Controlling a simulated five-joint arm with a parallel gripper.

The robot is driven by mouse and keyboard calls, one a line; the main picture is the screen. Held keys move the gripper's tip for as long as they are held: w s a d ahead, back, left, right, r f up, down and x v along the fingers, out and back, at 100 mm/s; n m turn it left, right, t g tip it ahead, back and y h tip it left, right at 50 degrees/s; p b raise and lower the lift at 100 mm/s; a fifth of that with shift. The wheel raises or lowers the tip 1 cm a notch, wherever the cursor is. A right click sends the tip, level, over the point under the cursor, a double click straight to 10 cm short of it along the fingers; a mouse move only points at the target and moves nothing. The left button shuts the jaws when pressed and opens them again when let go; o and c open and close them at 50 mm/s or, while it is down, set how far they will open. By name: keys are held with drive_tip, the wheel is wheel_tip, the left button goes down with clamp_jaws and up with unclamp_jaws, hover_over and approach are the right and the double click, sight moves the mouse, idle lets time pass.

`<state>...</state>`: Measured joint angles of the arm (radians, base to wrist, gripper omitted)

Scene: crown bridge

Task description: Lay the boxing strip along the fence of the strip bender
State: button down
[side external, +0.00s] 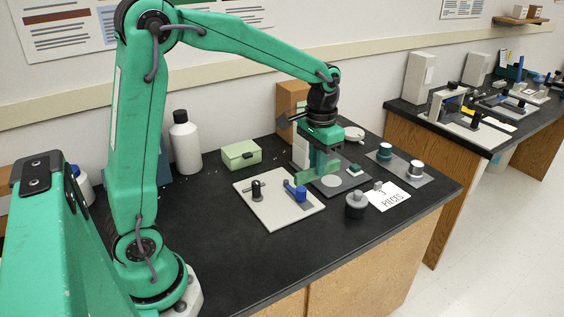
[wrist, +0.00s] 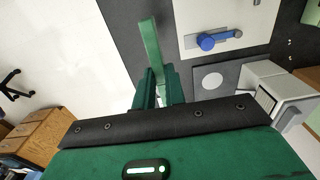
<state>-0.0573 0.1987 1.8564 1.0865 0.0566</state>
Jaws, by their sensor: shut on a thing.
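The boxing strip (wrist: 151,45) is a flat green band. My gripper (wrist: 159,88) is shut on one end of it, and the strip sticks out beyond the fingers. The strip bender appears to be the pale plate (side external: 268,207) with a black post and a blue knob (side external: 297,192). It also shows at the top of the wrist view (wrist: 245,14), apart from the strip. Its fence is not clear.
A dark grey plate with a pale disc (side external: 331,181) lies below my gripper. A grey weight (side external: 355,206) and a "pieces" card (side external: 388,197) are to the right. A green box (side external: 241,154) and white bottle (side external: 186,147) stand behind. The front-left bench top is clear.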

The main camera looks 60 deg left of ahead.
drive_tip(key=s+a+f, duration=0.1)
drive_tip(key=a+f, duration=0.3)
drive_tip(key=a, duration=0.6)
drive_tip(key=a+f, duration=0.4)
drive_tip(key=a, duration=0.6)
drive_tip(key=shift+s+a+f, duration=0.25)
drive_tip(key=shift+s+f, duration=0.15)
drive_tip(key=shift+f, duration=0.25)
hover_over(269, 188)
drive_tip(key=shift+a+f, duration=0.1)
drive_tip(key=shift+f, duration=2.75)
drive_tip(key=shift+f, duration=0.35)
drive_tip(key=c, duration=1.4)
unclamp_jaws()
drive_tip(key=shift+r, duration=0.1)
